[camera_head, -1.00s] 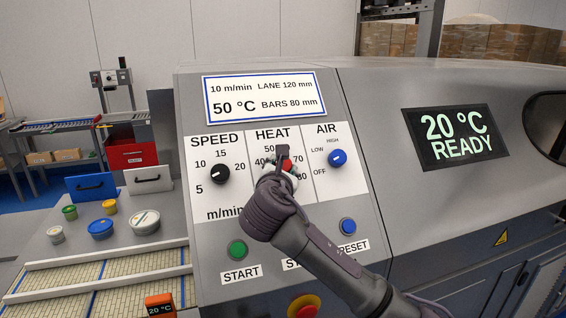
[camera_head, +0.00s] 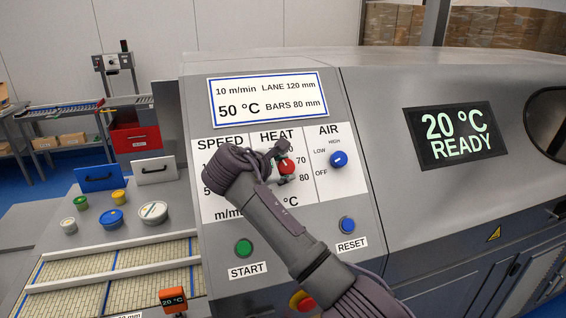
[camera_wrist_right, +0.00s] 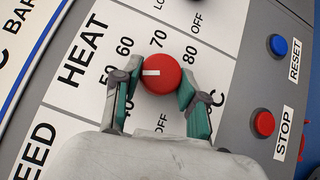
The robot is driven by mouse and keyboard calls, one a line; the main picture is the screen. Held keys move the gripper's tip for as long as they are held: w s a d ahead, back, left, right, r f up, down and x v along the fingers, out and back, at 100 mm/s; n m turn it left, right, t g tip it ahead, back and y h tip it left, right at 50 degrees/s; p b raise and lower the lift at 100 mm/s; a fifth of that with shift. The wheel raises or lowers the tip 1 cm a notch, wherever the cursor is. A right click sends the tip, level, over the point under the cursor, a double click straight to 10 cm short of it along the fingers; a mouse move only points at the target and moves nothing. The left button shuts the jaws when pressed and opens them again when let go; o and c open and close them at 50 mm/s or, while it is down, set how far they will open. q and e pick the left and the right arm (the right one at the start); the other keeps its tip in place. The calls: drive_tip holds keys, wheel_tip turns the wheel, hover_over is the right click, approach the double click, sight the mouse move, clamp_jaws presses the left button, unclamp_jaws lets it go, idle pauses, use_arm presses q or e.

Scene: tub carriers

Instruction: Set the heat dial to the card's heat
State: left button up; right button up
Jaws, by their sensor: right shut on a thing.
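The card (camera_head: 267,112) at the top of the panel reads 50 °C, 10 m/min, lane 120 mm, bars 80 mm. The red heat dial (camera_head: 287,168) sits below it under the HEAT label. My right gripper (camera_head: 282,162) is shut on the dial, partly covering the scale. In the right wrist view, the fingers (camera_wrist_right: 160,82) flank the dial (camera_wrist_right: 163,82) on both sides. Its white mark points left in that view, toward the numeral partly behind the left finger, apparently 50. 60, 70 and 80 are readable there. My left gripper is not in view.
The speed dial is hidden behind my right arm. The blue air dial (camera_head: 339,159) is right of the heat dial. Green start (camera_head: 243,248) and blue reset (camera_head: 347,225) buttons sit below. The display (camera_head: 455,136) reads 20 °C READY. Several tubs stand at left.

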drive_tip(key=shift+m+g, duration=0.3)
idle(0.4)
drive_tip(key=o, duration=1.1)
drive_tip(key=shift+o, duration=0.2)
